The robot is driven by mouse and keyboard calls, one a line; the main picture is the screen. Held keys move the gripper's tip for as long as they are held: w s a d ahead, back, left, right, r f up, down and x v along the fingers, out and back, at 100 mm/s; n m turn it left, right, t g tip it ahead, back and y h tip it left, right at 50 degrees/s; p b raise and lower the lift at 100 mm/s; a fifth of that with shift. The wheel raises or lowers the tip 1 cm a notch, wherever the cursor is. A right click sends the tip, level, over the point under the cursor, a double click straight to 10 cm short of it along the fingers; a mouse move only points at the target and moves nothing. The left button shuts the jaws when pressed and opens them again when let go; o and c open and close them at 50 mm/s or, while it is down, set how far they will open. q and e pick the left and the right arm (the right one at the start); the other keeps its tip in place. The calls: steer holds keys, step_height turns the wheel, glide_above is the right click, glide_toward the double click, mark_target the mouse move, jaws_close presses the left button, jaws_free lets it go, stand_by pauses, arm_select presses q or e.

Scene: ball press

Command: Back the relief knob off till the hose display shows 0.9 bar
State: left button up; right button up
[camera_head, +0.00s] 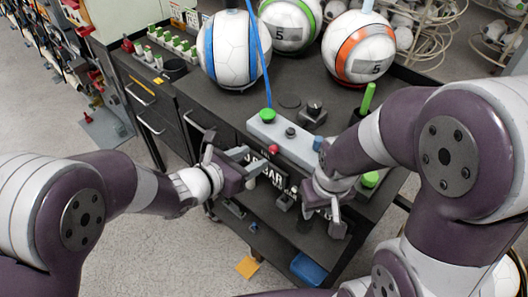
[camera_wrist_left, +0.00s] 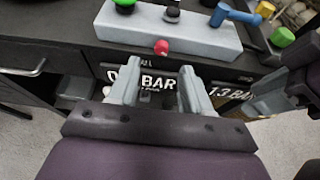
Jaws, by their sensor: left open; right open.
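A light grey console (camera_head: 262,131) stands at the bench's front edge. It carries a green button (camera_head: 267,115), a black knob (camera_head: 290,132), a red knob (camera_head: 273,149) on its front and a blue lever-like part (camera_wrist_left: 237,14). I cannot tell for certain which is the relief knob. Below it, one display (camera_wrist_left: 155,82) reads "0", a hidden digit, then "BAR"; another (camera_wrist_left: 232,93) reads about "1.3 BAR". My left gripper (camera_head: 243,163) is open and empty, in front of the console just below the red knob. My right gripper (camera_head: 322,198) is open, right of the displays.
Three balls, blue-striped (camera_head: 228,50), green-striped (camera_head: 288,25) and orange-striped (camera_head: 358,48), sit at the back of the dark bench. A blue hose (camera_head: 262,60) comes down to the console. A black-knobbed block (camera_head: 314,111) and a green post (camera_head: 368,98) stand behind it.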

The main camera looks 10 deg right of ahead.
mark_target(272, 150)
arm_select(q)
steer(key=x, duration=0.5)
steer(key=shift+s+d+p, duration=0.1)
steer(key=shift+d+p, duration=0.15)
steer(key=shift+p, duration=0.05)
steer(key=shift+w+d+f, duration=0.1)
steer(key=shift+w+f, duration=0.1)
steer(key=shift+w, duration=0.05)
arm_select(e)
steer(key=shift+d+r, duration=0.15)
steer(key=shift+r, duration=0.35)
arm_select(q)
steer(key=shift+d, duration=0.1)
arm_select(e)
steer(key=shift+d, duration=0.1)
arm_select(q)
steer(key=shift+c, duration=0.4)
